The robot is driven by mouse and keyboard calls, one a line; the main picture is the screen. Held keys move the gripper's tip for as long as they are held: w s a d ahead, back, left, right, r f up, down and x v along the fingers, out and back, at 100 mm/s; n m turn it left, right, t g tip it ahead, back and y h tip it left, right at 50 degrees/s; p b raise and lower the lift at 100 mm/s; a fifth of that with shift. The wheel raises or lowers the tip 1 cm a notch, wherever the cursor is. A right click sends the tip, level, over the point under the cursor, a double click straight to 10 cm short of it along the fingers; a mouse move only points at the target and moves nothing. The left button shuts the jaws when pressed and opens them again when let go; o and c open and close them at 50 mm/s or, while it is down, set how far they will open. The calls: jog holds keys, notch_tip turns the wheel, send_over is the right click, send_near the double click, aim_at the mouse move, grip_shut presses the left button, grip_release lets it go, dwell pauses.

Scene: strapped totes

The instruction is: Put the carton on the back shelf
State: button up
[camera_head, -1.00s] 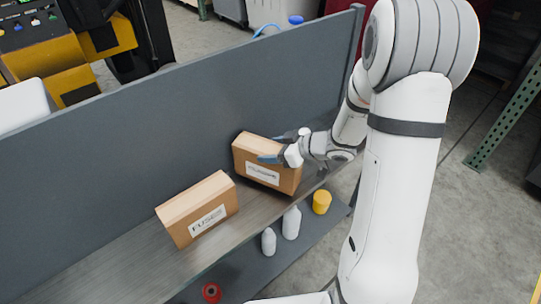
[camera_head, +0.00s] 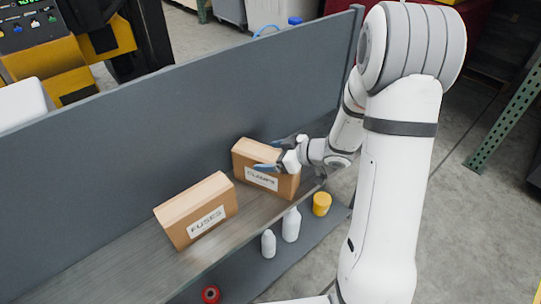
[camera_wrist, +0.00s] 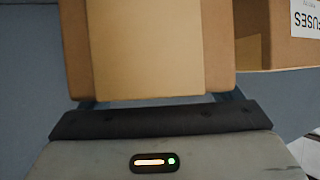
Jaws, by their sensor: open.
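A brown carton (camera_head: 264,180) with a white label, seemingly "CLAMPS", sits on the grey shelf (camera_head: 150,262) against the upright panel. A second brown carton (camera_head: 199,212), labelled "FUSES", sits to its left on the same shelf. My gripper (camera_head: 277,154) is open at the top of the right-hand carton, one blue finger on the panel side and one on the label side. In the wrist view this carton (camera_wrist: 148,50) fills the middle in front of the palm, and the fingertips are mostly hidden. The FUSES carton (camera_wrist: 280,48) shows at upper right.
A lower shelf holds white bottles (camera_head: 291,224), a yellow-lidded jar (camera_head: 321,204) and a red item (camera_head: 211,294). The tall grey panel (camera_head: 130,150) runs behind the cartons. A green rack post (camera_head: 508,115) stands at right.

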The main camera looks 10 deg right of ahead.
jog(key=shift+r, duration=0.15)
jog(key=shift+d+r, duration=0.15)
jog(key=shift+d, duration=0.05)
jog(key=s+d+r+m+t+h+p, duration=0.3)
jog(key=d+r+m+h, duration=0.4)
jog(key=d+r+h, duration=0.75)
jog(key=s+a+m+g+y, duration=0.2)
jog(key=s+a+g, duration=0.1)
jog(key=s, duration=0.7)
jog(key=s+a+m+g+y, duration=0.2)
jog(key=s+a+g, duration=0.2)
jog(key=s, duration=0.5)
jog(key=shift+s+a+f+g, duration=0.2)
jog(key=shift+s+f+g, duration=0.15)
jog(key=shift+s+g, duration=0.05)
jog(key=shift+r, duration=0.1)
